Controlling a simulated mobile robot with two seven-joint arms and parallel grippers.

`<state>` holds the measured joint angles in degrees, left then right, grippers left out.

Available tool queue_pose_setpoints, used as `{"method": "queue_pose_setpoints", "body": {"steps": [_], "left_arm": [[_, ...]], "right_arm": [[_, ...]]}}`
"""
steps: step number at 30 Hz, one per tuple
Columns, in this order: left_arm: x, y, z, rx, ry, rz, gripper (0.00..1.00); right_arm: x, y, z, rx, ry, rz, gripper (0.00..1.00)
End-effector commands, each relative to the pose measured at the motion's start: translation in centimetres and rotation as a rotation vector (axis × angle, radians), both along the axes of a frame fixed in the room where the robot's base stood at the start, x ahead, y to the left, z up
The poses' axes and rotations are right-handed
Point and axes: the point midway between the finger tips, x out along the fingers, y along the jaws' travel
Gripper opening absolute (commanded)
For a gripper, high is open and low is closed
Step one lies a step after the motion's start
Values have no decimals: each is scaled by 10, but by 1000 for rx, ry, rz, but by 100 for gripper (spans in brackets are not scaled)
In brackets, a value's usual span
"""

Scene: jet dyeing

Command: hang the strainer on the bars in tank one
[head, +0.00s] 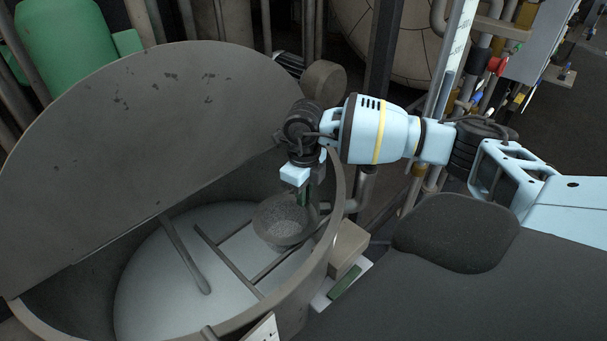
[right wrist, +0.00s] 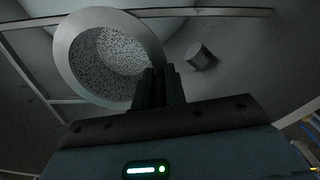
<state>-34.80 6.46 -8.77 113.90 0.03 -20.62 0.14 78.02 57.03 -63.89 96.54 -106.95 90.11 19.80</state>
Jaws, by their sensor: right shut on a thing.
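The strainer (head: 283,222), a grey bowl with a perforated mesh bottom and a wide rim, is inside the open round tank (head: 335,215), near its right wall. My right gripper (head: 304,194) points down at the strainer's right side and is shut on it. In the right wrist view the strainer (right wrist: 75,55) lies just beyond the dark green fingers (right wrist: 158,88), which overlap its edge. Thin bars (head: 227,262) cross the tank above the pale liquid, and one bar (right wrist: 210,13) shows in the wrist view. Whether the strainer touches the bars I cannot tell. My left gripper is out of view.
The big round lid (head: 150,130) stands raised at the tank's back left. A rod (head: 185,255) slants down into the tank. A beige box (head: 348,245) is at the tank's outer right side. Pipes and a post (head: 382,80) stand behind my right arm.

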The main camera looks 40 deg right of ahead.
Motion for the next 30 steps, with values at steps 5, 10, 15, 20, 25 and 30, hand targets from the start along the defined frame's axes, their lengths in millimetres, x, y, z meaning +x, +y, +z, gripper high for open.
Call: {"method": "queue_pose_setpoints", "body": {"steps": [5, 10, 15, 20, 25, 30], "left_arm": [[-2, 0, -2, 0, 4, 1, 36], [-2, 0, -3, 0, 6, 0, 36], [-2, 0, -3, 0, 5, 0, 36], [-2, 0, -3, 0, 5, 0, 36], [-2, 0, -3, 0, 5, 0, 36], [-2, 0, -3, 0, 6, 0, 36]], "right_arm": [[0, 0, -4, 1, -1, 0, 0], [0, 0, -6, 0, -1, 0, 0], [0, 0, -6, 1, -2, 0, 0], [0, 0, -6, 0, -1, 0, 26], [0, 0, -6, 0, -1, 0, 38], [0, 0, -7, -1, 1, 0, 38]]}}
